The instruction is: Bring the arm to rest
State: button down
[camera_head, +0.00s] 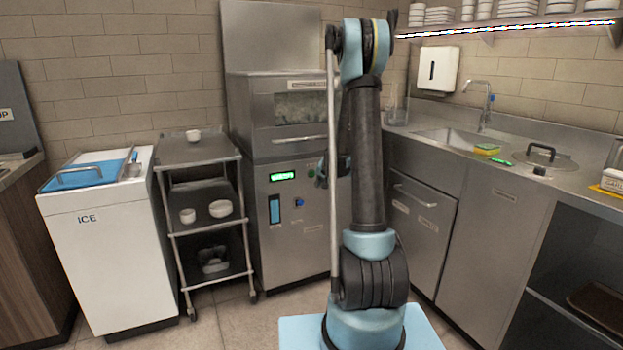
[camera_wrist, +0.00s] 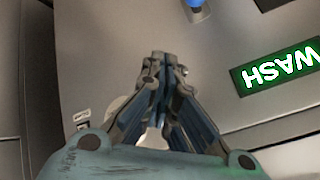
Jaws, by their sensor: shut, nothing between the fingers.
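My arm stands upright in the middle of the head view, on its light blue base. My gripper shows clearly in the wrist view (camera_wrist: 158,62), its fingers together and nothing between them. In the head view the gripper (camera_head: 322,172) is small and partly hidden behind the arm. It is in front of the steel dishwasher (camera_head: 285,215), whose green WASH display (camera_wrist: 277,77) shows in the wrist view to the right of the fingers. I cannot tell the exact gap to the panel.
A steel trolley (camera_head: 198,152) with bowls and a white ice chest (camera_head: 105,240) stand at left. The sink counter (camera_head: 515,170) runs along the right, with a yellow sponge (camera_head: 487,149) and a lidded well (camera_head: 540,160). A shelf of dishes (camera_head: 510,24) hangs above. Some floor is clear before the trolley.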

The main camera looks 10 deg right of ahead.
dwell(0.4)
jog(key=s+a+r+n+g, duration=0.15)
jog(key=s+r, duration=0.35)
jog(key=s, duration=0.9)
jog(key=s+r+n+g, duration=0.15)
jog(key=s+r, duration=0.25)
jog(key=s, duration=0.9)
jog(key=s+f+n+g+h, duration=0.1)
jog(key=s+f, duration=0.2)
jog(key=s, duration=1)
jog(key=s+d+f+n+g, duration=0.1)
jog(key=s+f+g, duration=0.1)
jog(key=s, duration=1.2)
jog(key=shift+d+f+h, duration=0.2)
jog(key=shift+f+h, duration=0.2)
jog(key=shift+f, duration=0.15)
jog(key=shift+w+f, duration=0.2)
jog(key=shift+w, duration=0.15)
dwell(1.3)
